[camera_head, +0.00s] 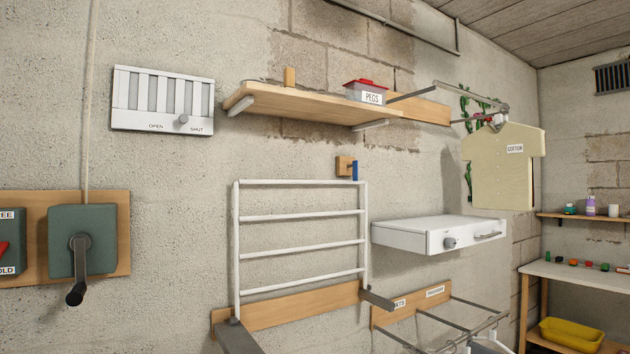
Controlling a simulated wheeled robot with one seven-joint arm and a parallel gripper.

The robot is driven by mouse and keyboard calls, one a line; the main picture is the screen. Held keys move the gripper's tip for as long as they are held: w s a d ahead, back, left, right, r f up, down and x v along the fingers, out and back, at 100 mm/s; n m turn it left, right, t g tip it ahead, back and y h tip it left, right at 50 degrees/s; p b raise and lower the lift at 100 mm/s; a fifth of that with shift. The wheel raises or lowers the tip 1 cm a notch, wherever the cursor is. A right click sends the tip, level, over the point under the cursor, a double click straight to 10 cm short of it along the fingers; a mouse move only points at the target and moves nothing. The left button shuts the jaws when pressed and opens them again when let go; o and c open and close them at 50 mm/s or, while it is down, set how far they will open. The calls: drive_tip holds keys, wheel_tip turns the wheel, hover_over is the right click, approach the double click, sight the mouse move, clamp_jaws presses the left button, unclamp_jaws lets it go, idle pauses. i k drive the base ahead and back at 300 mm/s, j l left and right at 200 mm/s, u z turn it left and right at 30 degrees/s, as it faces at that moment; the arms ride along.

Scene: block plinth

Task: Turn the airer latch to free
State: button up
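At the left edge, a wooden board (124,232) on the wall carries a label ending in "EE" (6,215) and, below it, one ending in "OLD" (7,270). A small part of something red (3,252) shows between the labels, and the picture edge cuts off the rest, so I cannot tell how it is turned. Beside it on the board is a grey-green box (97,225) with a dark crank handle (78,265) hanging down. A cord (91,90) runs up from the box. My gripper is not in view.
A white folding rack (300,213) stands upright against the wall, with a wooden block and blue tab (355,170) at its top. Above are an OPEN/SHUT vent (150,122) and a shelf (310,105). A white box (410,240) juts out at right.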

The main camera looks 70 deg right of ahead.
sight(354, 165)
drive_tip(key=k+l, duration=0.15)
drive_tip(key=l, duration=0.35)
drive_tip(key=k+l+z, duration=0.15)
drive_tip(key=l, duration=0.3)
drive_tip(key=k+l, duration=0.1)
drive_tip(key=l, duration=0.4)
drive_tip(key=k+l+z, duration=0.1)
drive_tip(key=l, duration=0.4)
